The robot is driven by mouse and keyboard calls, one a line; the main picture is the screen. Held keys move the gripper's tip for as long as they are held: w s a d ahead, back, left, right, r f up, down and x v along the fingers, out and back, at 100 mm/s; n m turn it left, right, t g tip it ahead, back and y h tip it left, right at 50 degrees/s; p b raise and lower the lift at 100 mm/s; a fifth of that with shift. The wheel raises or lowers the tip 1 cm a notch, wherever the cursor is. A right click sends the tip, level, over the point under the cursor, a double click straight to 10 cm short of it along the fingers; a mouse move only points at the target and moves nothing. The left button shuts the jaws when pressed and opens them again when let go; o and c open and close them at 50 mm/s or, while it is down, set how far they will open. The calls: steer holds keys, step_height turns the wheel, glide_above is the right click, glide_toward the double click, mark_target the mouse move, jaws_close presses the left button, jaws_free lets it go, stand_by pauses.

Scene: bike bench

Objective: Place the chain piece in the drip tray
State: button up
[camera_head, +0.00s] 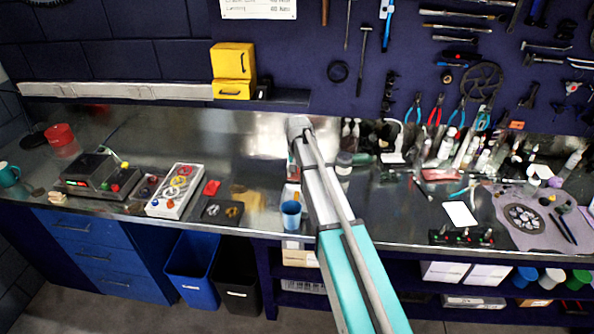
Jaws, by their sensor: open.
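I cannot make out the chain piece for certain. A dark round toothed or coiled part (525,218) lies on a mauve cloth (508,239) at the right of the bench; I cannot tell whether it is chain. No drip tray is clearly identifiable. A small dark flat tray-like item (222,210) with gold-coloured round parts lies near the front edge, left of centre. My gripper cannot be seen. A teal and silver linkage, apparently my arm, rises from the bottom centre and hides part of the bench.
The metal bench (125,130) has clear room at its back left. A white box with coloured rings (174,192) and a blue cup (291,215) stand near the front edge. Bottles and tools crowd the right. Two bins (193,268) stand below, beside blue drawers (92,257).

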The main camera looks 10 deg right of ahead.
steer(key=s+n, duration=0.3)
steer(key=s, duration=2.5)
steer(key=shift+s+d, duration=0.15)
steer(key=shift+s, duration=0.05)
steer(key=shift+f+b, duration=1.85)
